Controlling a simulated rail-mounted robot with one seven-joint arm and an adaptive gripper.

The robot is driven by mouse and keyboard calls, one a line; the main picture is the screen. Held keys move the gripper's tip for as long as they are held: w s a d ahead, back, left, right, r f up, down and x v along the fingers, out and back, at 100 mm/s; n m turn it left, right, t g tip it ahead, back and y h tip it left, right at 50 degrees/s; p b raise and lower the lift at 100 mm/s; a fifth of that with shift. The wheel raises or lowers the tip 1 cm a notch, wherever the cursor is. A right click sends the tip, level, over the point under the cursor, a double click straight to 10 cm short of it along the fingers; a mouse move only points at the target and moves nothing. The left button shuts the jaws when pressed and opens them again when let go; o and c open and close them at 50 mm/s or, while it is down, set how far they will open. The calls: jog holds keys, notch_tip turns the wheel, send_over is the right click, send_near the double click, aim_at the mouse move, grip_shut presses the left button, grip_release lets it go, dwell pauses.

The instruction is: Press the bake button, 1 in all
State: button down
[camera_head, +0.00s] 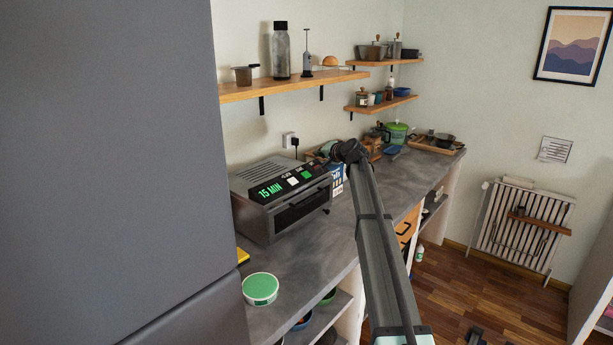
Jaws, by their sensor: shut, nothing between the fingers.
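A grey toaster-type oven (255,218) stands on the counter left of centre. Its sloped black top-front panel has a green display (270,190) reading "15 MIN". To the right of the display are a white button (293,181) and a green button (306,174) with small labels too tiny to read, so I cannot tell which is bake. My arm rises from the bottom and bends at its far end. My gripper (317,157) is small and dark there, shut and empty, above and behind the panel's right end. I cannot tell whether it touches the oven.
The grey counter (335,233) is clear in front of the oven. A green-lidded tub (260,289) stands near its front edge. A blue-and-white box (337,180) is right of the oven. Wooden shelves (295,86) hang above. A large grey panel (105,150) blocks the left.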

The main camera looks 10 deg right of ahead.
aim_at(305, 171)
jog(key=shift+f, duration=0.15)
jog(key=shift+w+a+f+b, duration=0.45)
jog(key=shift+w+f, duration=0.05)
jog(key=shift+f, duration=0.75)
jog(key=shift+w+a+f+b, duration=0.5)
jog(key=shift+f, duration=0.75)
jog(key=shift+w+a+f+b, duration=0.45)
jog(key=shift+w+f, duration=0.05)
jog(key=shift+f, duration=0.75)
jog(key=shift+w+a+f+b, duration=0.15)
jog(key=shift+f+b, duration=0.25)
jog(key=shift+b, duration=0.1)
jog(key=shift+w+a+f+b, duration=0.1)
jog(key=shift+w+f+b, duration=0.05)
jog(key=shift+f+b, duration=0.2)
jog(key=shift+r, duration=0.1)
jog(key=shift+s+d+r, duration=0.25)
jog(key=shift+s+r, duration=0.05)
jog(key=shift+r, duration=0.3)
jog(key=shift+r, duration=0.1)
